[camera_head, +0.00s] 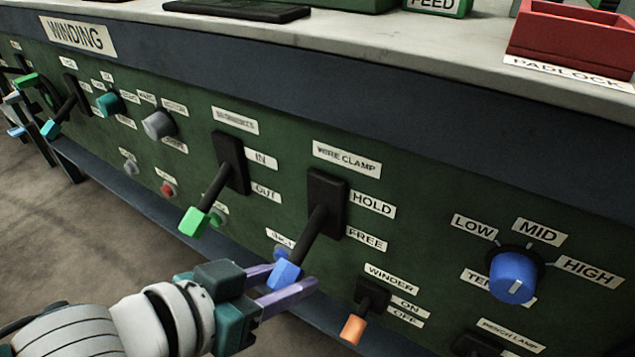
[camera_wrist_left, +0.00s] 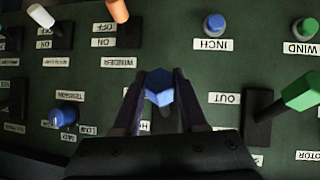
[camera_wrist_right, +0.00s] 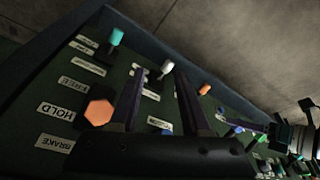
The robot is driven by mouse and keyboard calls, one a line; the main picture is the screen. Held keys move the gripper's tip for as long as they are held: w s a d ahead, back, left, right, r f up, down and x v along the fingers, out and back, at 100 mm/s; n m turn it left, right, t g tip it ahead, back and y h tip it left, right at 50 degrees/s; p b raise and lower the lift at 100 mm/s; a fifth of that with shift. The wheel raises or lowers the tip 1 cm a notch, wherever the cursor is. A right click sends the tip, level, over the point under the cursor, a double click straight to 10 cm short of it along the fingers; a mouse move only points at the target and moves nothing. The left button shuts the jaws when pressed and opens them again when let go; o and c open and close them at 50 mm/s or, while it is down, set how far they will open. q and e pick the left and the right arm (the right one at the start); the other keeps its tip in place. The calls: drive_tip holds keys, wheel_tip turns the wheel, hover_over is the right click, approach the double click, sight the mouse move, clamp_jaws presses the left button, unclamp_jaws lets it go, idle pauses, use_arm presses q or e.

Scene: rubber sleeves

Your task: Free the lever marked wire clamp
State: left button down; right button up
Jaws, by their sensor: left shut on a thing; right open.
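The wire clamp lever is a black arm with a blue tip (camera_head: 286,274), on a dark plate (camera_head: 327,190) under the WIRE CLAMP label (camera_head: 347,159). Its arm slants down and outward, with HOLD (camera_head: 373,204) marked above FREE (camera_head: 367,240) at the side. My left gripper (camera_head: 290,280) is shut on the blue tip, one finger on each side. The left wrist view shows the tip (camera_wrist_left: 159,88) between the fingers; the lever's base is mostly hidden there. My right gripper (camera_wrist_right: 160,95) is open, with nothing seen held, in front of another panel part.
A green-tipped lever (camera_head: 194,221) marked IN and OUT stands left of the clamp lever. An orange-tipped winder lever (camera_head: 353,328) is lower right, and a blue knob (camera_head: 513,277) farther right. In the right wrist view, an orange-tipped brake lever (camera_wrist_right: 99,112) is near.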

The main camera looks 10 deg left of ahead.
use_arm(q)
drive_tip(key=shift+w+f+t+b, duration=0.15)
drive_tip(key=shift+f+t+b, duration=0.25)
drive_tip(key=shift+b, duration=0.1)
drive_tip(key=c, duration=0.9)
unclamp_jaws()
drive_tip(key=o, duration=0.5)
drive_tip(key=shift+w+d+r, duration=0.1)
drive_tip(key=shift+c, duration=0.2)
